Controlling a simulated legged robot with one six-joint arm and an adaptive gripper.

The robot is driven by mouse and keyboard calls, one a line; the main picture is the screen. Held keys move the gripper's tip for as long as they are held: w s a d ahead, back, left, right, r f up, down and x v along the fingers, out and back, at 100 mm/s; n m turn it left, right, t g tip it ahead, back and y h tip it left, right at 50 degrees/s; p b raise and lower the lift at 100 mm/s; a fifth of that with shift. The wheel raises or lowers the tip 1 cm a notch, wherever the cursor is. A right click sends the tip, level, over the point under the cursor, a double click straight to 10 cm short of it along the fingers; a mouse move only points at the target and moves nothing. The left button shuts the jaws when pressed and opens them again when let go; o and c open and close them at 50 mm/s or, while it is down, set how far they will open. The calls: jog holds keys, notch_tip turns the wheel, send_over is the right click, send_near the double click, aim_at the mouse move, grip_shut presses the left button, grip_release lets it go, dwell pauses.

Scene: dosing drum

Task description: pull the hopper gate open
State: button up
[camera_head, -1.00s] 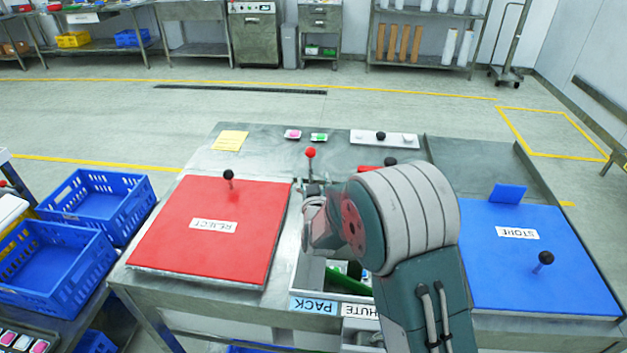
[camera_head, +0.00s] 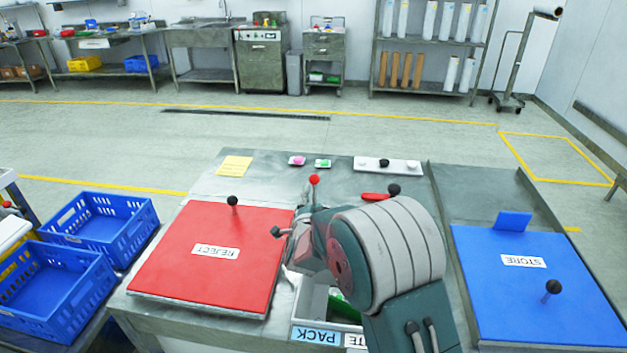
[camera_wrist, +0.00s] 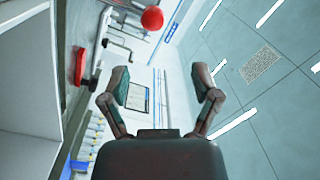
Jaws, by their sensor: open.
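A red ball knob (camera_head: 314,180) on a thin stem stands behind my arm, near the middle of the bench. A red ball (camera_wrist: 152,18) also shows in the wrist view, ahead of my gripper and a little left of centre. A red flat handle (camera_head: 376,197) lies to the right, partly behind my arm; a red part (camera_wrist: 80,65) shows at left in the wrist view. I cannot tell which of these belongs to the hopper gate. My gripper (camera_wrist: 162,88) is open, with nothing between its fingers. My arm hides much of the middle of the bench.
A red REJECT lid (camera_head: 212,262) with a black knob lies at left, a blue STORE lid (camera_head: 535,300) at right. The PACK-labelled bin (camera_head: 318,335) is partly behind my arm. Blue crates (camera_head: 100,225) stand at far left. A white strip (camera_head: 388,164) lies at the back.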

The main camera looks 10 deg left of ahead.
aim_at(312, 182)
jog(key=w+m+h, duration=0.1)
jog(key=w+m, duration=0.2)
jog(key=m, duration=0.5)
jog(key=w+m+h, duration=0.2)
jog(key=w+m, duration=0.2)
jog(key=m, duration=0.4)
jog(key=w+a+f+m+h, duration=0.1)
jog(key=w+m, duration=0.2)
jog(key=m, duration=0.5)
jog(key=shift+w+a+f+g, duration=0.1)
jog(key=shift+w+g, duration=0.1)
jog(key=shift+g, duration=0.1)
grip_shut()
